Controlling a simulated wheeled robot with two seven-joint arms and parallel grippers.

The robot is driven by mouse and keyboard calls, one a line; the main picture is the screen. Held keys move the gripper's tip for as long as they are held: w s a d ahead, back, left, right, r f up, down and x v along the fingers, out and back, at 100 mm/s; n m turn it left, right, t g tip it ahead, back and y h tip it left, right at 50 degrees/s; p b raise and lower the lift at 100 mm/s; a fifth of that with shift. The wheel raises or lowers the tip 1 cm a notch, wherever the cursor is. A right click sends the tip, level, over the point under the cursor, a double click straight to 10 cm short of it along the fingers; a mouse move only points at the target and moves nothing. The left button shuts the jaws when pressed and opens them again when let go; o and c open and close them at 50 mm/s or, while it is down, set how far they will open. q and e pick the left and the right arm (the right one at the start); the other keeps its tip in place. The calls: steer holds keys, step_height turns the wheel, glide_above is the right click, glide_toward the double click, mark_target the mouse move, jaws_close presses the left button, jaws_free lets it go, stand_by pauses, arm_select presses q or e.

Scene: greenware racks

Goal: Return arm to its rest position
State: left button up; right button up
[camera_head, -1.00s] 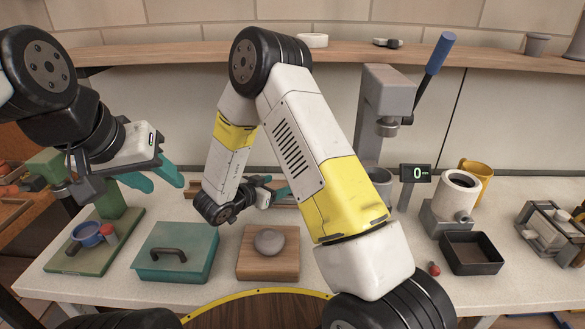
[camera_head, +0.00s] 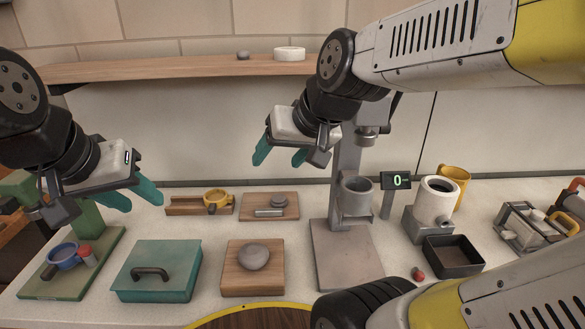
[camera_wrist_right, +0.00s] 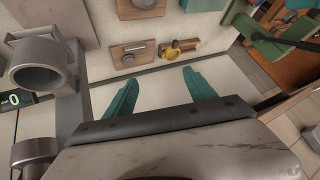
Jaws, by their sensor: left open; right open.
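My right gripper (camera_head: 279,154) hangs in the air above the back of the counter, left of the grey press (camera_head: 347,160). Its teal fingers are apart and hold nothing. They also show spread and empty in the right wrist view (camera_wrist_right: 162,88). My left gripper (camera_head: 138,197) is at the left, above the area between the green stand (camera_head: 72,270) and the teal lidded box (camera_head: 158,268). Its fingers are apart and empty. The right arm's white and yellow links cross the upper right and lower right of the head view.
A wooden block with a grey lump (camera_head: 253,281), a board with grey pieces (camera_head: 269,213) and a rack with a yellow ring (camera_head: 185,206) lie on the counter. Right of the press are a display (camera_head: 396,181), a white cylinder (camera_head: 436,203) and a black tray (camera_head: 455,257). A shelf (camera_head: 190,70) runs behind.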

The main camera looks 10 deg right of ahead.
steer(key=s+d+f+g+h, duration=0.1)
steer(key=s+d, duration=0.2)
steer(key=s, duration=0.3)
steer(key=shift+d, duration=0.25)
steer(key=shift+w, duration=0.1)
stand_by(0.6)
